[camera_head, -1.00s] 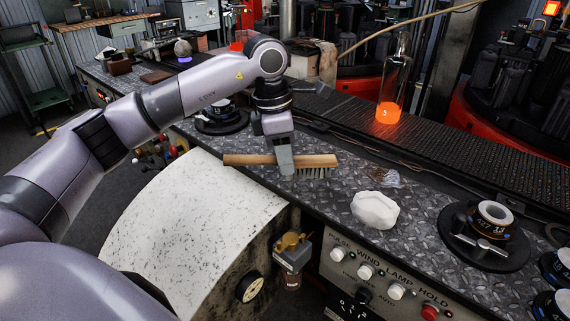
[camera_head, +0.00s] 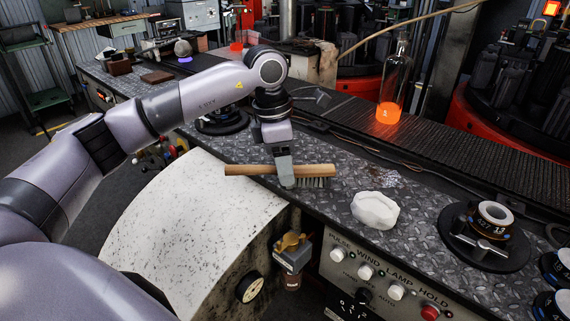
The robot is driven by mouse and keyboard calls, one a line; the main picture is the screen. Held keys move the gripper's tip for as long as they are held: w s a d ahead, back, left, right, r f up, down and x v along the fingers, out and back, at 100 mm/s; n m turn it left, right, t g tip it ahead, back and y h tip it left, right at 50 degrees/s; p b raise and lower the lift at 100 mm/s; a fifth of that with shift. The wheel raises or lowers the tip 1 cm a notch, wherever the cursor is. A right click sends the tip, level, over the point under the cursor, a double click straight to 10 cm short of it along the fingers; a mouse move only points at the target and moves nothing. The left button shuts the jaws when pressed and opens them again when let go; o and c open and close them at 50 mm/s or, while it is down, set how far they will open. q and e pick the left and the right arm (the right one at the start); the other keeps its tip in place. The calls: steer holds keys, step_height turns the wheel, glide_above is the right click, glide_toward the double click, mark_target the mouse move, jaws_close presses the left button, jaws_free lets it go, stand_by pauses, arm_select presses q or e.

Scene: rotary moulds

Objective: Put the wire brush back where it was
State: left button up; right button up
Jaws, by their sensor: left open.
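The wire brush (camera_head: 315,171) has a light wooden handle and dark bristles that point down. It lies at the front edge of the dark tread-plate bench top (camera_head: 345,180). My left gripper (camera_head: 286,184) reaches down from above at the middle of the brush. Its near finger stands in front of the handle and its jaws are open. The far finger and part of the handle are hidden. I cannot tell whether a finger touches the brush. My right gripper is not in the picture.
A crumpled white cloth (camera_head: 375,210) lies right of the brush. A round mould on a black base (camera_head: 484,236) stands further right. A glowing bottle (camera_head: 392,95) stands on the dark conveyor (camera_head: 470,145) behind. A knob panel (camera_head: 385,285) fronts the bench.

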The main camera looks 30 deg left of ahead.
arm_select(q)
step_height(320, 180, up, 11)
steer(key=s+a, duration=0.1)
steer(key=shift+a+r, duration=0.2)
steer(key=shift+f, duration=0.1)
stand_by(0.4)
